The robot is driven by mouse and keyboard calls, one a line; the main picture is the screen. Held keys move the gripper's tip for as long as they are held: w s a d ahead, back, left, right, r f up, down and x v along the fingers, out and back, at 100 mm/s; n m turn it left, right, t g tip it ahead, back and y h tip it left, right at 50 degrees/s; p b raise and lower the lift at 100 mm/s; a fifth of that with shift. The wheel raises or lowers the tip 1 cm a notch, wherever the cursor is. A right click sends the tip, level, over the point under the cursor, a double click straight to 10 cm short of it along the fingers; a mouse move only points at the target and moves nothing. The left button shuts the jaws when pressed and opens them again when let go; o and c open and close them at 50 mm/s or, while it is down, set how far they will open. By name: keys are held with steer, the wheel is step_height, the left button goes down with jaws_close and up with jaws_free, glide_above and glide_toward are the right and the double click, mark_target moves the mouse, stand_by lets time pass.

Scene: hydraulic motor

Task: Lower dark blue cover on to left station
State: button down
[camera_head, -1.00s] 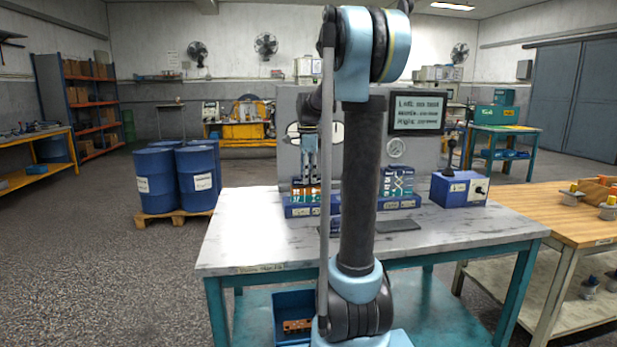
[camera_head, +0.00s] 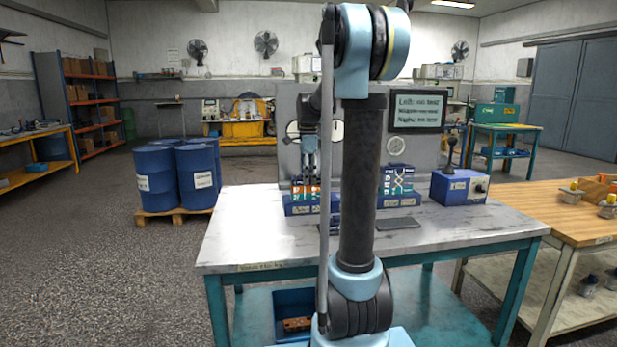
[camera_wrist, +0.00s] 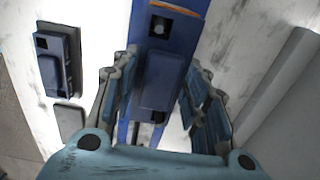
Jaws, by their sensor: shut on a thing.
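The dark blue cover (camera_wrist: 163,80) is between my gripper's two fingers in the wrist view, and the fingers are shut on it. My gripper (camera_wrist: 163,90) points down at the left station, whose blue body (camera_wrist: 180,6) shows around and beyond the cover. In the head view my gripper (camera_head: 310,172) is just over the left station (camera_head: 298,209) on the marble-topped table. The cover cannot be made out clearly there, and my arm hides part of the station. Whether the cover touches the station cannot be told.
Another blue station (camera_head: 398,200) stands right of my arm, with a blue control box (camera_head: 459,188) farther right. A grey panel (camera_head: 290,110) rises behind. A small dark blue block (camera_wrist: 58,58) lies beside the station. The table's left part (camera_head: 245,215) is clear.

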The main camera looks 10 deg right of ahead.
steer(key=c, duration=0.8)
jaws_free()
steer(key=shift+c, duration=0.2)
steer(key=shift+f, duration=0.1)
